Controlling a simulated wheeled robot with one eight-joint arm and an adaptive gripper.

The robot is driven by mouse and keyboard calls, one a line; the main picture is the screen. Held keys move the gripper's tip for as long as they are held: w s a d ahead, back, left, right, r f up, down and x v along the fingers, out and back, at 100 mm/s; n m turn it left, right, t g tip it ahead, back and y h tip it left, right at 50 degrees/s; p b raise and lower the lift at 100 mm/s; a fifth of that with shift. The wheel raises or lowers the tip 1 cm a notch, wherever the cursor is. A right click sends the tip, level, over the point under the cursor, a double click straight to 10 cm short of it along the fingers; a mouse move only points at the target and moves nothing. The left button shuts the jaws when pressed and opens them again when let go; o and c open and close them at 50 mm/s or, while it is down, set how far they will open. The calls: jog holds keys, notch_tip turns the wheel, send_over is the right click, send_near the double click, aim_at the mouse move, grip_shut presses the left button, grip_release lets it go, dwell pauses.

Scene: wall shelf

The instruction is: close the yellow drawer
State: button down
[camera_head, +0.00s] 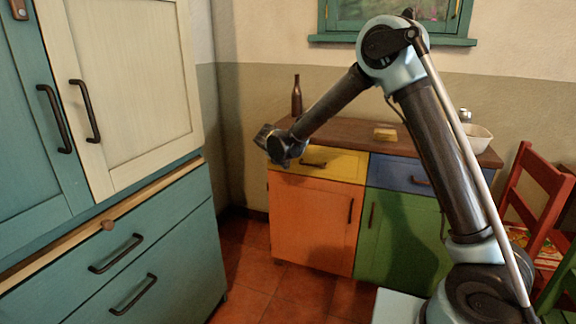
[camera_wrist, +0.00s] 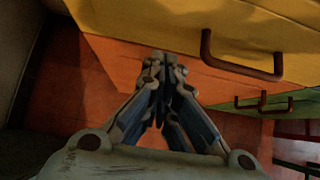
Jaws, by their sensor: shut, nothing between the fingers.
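The yellow drawer (camera_head: 345,166) is at the upper left of the low coloured cabinet, above an orange door. Its dark handle (camera_head: 313,163) shows just right of my wrist. In the wrist view the yellow front (camera_wrist: 150,18) fills the top, with the handle (camera_wrist: 242,68) at upper right. How far the drawer stands out is hard to tell. My gripper (camera_head: 266,136) is at the left end of the drawer front. In the wrist view its fingers (camera_wrist: 160,68) are together and empty, left of the handle and apart from it. Whether the fingertips touch the drawer is unclear.
The orange door (camera_head: 312,222), blue drawer (camera_head: 398,173) and green door (camera_head: 400,235) adjoin the yellow drawer. A teal cupboard (camera_head: 150,250) is left; a red chair (camera_head: 530,195) is right.

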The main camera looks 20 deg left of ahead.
jog(key=v, duration=0.9)
jog(key=w+d+r+m+g+h, duration=0.1)
jog(key=w+d+r+m, duration=0.15)
jog(key=d, duration=0.45)
jog(key=w+d+r+m, duration=0.1)
jog(key=d+m, duration=0.2)
jog(key=d, duration=0.4)
jog(key=w+d+r+m+g+h, duration=0.1)
jog(key=w+d+r+m, duration=0.1)
jog(key=d, duration=0.5)
jog(key=s+d+r+m+g, duration=0.15)
jog(key=d+m, duration=0.25)
jog(key=d, duration=0.7)
jog(key=s+d+m, duration=0.2)
jog(key=d+m, duration=0.3)
jog(key=d, duration=0.5)
jog(key=s+d+f+m+g, duration=0.25)
jog(key=s+d+m, duration=0.85)
jog(key=d, duration=0.6)
jog(key=s+d+f+m, duration=0.3)
jog(key=s+f+m, duration=0.1)
jog(key=s, duration=0.3)
jog(key=s+d+f+m+y, duration=0.1)
jog(key=s+d+f+m, duration=0.1)
jog(key=s+f+m, duration=0.3)
jog(key=s, duration=0.2)
jog(key=shift+s+d+f+g+y, duration=0.25)
jog(key=shift+s+d+g+y, duration=0.05)
jog(key=shift+d+g, duration=0.1)
jog(key=shift+w, duration=0.1)
